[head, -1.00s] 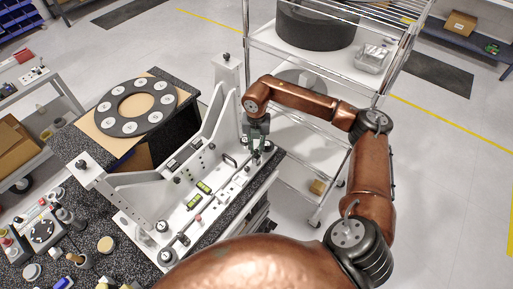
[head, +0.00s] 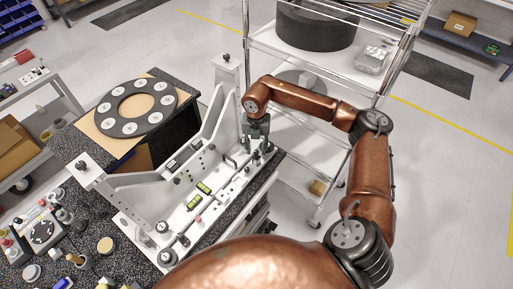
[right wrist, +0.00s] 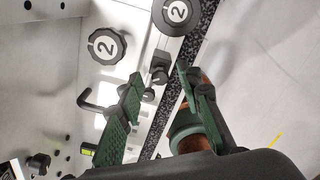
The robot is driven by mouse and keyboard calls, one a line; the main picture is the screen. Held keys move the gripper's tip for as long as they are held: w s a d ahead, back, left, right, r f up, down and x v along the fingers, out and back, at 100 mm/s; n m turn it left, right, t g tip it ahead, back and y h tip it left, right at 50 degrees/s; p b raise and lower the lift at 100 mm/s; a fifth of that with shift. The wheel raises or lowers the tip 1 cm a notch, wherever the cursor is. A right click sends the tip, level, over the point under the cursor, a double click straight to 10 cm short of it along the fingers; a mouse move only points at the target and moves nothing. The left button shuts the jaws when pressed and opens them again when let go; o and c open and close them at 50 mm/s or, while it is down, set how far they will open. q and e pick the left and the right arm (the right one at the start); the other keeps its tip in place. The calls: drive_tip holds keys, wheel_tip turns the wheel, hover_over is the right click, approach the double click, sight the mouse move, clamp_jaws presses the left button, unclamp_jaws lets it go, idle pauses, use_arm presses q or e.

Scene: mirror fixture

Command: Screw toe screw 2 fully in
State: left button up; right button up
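My right gripper (head: 257,143) is over the right end of the white mirror fixture (head: 138,180), pointing down. In the right wrist view its two green fingers (right wrist: 159,73) are spread apart. Small black knobbed screws, one upper (right wrist: 160,75) and one lower (right wrist: 148,95), show in the gap between the fingers, and neither finger is seen closed on them. A black knob marked 2 (right wrist: 107,45) and a round disc marked 2 (right wrist: 177,14) lie beyond the fingertips. No label tells which small screw is toe screw 2, and its depth is unclear. My left gripper is not in view.
A bent black handle (right wrist: 97,104) is left of the fingers. A green level vial (head: 204,187) sits on the fixture. A black ring with white discs (head: 137,107) lies behind left. A wire shelf cart (head: 316,62) stands close behind my right arm.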

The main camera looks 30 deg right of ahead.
sight(257, 151)
wheel_tip(257, 151, up, 12)
idle(0.5)
drive_tip(key=shift+d, duration=0.1)
